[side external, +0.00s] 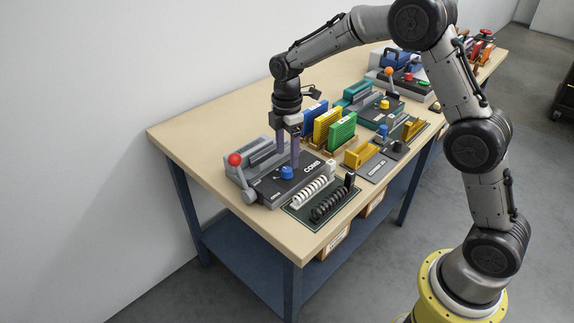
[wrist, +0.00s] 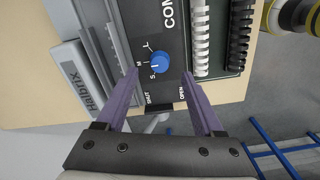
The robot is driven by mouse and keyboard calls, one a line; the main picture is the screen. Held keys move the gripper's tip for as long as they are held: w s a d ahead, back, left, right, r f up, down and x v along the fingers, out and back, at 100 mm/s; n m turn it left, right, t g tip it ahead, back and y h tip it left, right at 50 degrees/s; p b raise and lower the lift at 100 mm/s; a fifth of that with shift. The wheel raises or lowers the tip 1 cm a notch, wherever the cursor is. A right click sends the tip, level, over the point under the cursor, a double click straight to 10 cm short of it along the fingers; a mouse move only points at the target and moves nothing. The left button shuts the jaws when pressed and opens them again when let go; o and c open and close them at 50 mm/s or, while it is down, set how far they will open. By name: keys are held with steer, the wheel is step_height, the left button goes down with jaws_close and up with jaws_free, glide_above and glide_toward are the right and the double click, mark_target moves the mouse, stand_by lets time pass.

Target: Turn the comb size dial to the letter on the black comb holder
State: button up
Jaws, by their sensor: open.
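The blue comb size dial (side external: 287,172) sits on the dark panel of the machine marked COMB (side external: 270,188). In the wrist view the dial (wrist: 159,62) has small white marks around it, among them S and M; its pointer setting is not clear. My gripper (side external: 288,160) is open above the dial. In the wrist view its purple fingers (wrist: 160,73) stand on either side of the dial, apart from it. A black comb (side external: 330,205) lies on the dark mat, and it also shows in the wrist view (wrist: 240,35). No letter on its holder is readable.
A white comb (side external: 310,188) lies between the machine and the black comb. A red-knobbed lever (side external: 236,160) stands at the machine's left. Blue, yellow and green upright pieces (side external: 342,132) stand close behind my gripper. The left of the table (side external: 195,125) is clear.

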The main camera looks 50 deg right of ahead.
mark_target(287, 169)
steer(key=shift+f, duration=2.35)
jaws_close()
